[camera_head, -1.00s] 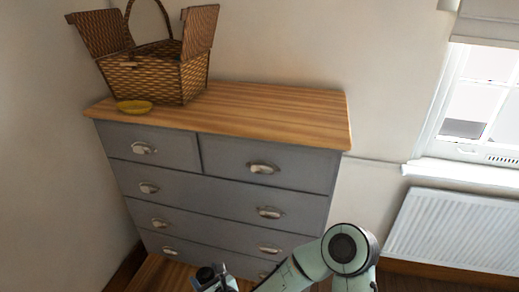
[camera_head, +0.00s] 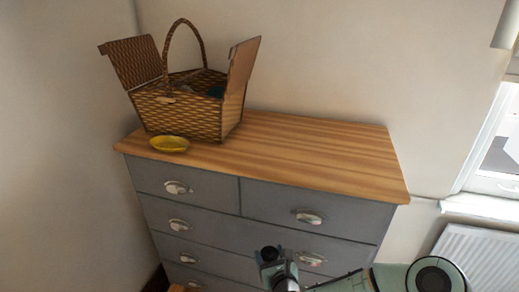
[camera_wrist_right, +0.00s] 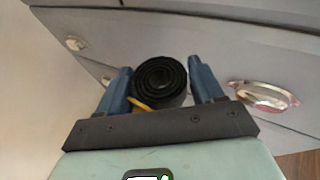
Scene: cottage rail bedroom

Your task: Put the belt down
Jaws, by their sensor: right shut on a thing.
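The belt (camera_wrist_right: 160,79) is a black, tightly rolled coil in the right wrist view. It sits between the two blue fingers of my right gripper (camera_wrist_right: 160,70), which is shut on it. In the head view my right gripper (camera_head: 272,264) is low in front of the dresser's drawers, below the level of the top. The belt cannot be made out clearly there. My left gripper is not in view.
The grey dresser (camera_head: 208,215) has a wooden top (camera_head: 310,152), clear in its middle and right. A wicker basket (camera_head: 185,112) with raised lids stands at its left, a yellow dish (camera_head: 169,144) in front. A radiator (camera_head: 478,258) is at the right.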

